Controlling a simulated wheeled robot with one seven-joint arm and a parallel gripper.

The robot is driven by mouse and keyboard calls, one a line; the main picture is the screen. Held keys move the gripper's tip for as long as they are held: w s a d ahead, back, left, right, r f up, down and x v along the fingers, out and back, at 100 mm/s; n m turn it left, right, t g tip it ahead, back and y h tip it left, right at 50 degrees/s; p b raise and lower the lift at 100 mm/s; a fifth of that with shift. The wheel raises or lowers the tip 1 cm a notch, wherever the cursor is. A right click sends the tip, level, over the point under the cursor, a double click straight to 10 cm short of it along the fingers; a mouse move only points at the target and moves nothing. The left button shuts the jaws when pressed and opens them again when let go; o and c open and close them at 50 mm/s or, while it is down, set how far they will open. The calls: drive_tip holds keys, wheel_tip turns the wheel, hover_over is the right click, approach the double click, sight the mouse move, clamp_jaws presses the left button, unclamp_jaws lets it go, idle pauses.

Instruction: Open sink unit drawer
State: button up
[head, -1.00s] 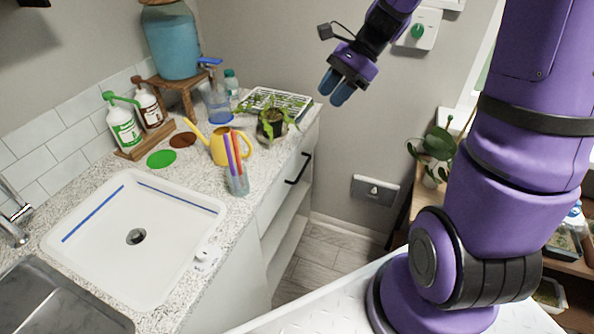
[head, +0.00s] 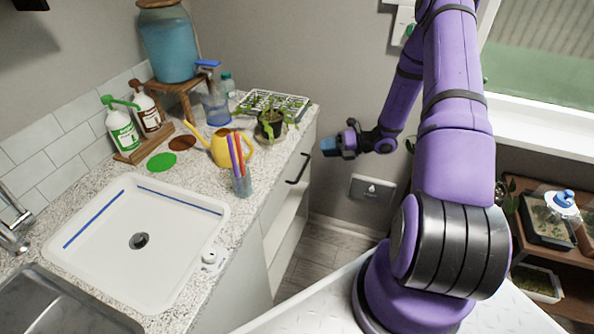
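The sink unit drawer (head: 283,187) is a pale front under the speckled counter, with a black bar handle (head: 298,168). It looks shut, flush with the unit. My gripper (head: 328,147) has blue fingertips and is just right of the drawer front, apart from the handle. It points left, toward the unit. From this angle I cannot tell how far apart its fingers are. Nothing shows between them.
On the speckled counter (head: 115,178) stand a yellow watering can (head: 222,150), a cup of pens (head: 241,183), a potted plant (head: 270,127) and a seedling tray (head: 285,103). A white basin (head: 100,230) is at the left. Floor (head: 325,235) is clear before the drawer.

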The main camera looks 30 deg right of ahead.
sight(303, 168)
wheel_tip(303, 168, down, 11)
drive_tip(key=d+m+t+h, duration=0.2)
drive_tip(key=m+t, duration=0.2)
drive_tip(key=m, duration=0.3)
drive_tip(key=x, duration=1)
drive_tip(key=shift+s+a, duration=0.2)
drive_tip(key=shift+a, duration=0.2)
drive_tip(key=shift+c, duration=0.4)
clamp_jaws()
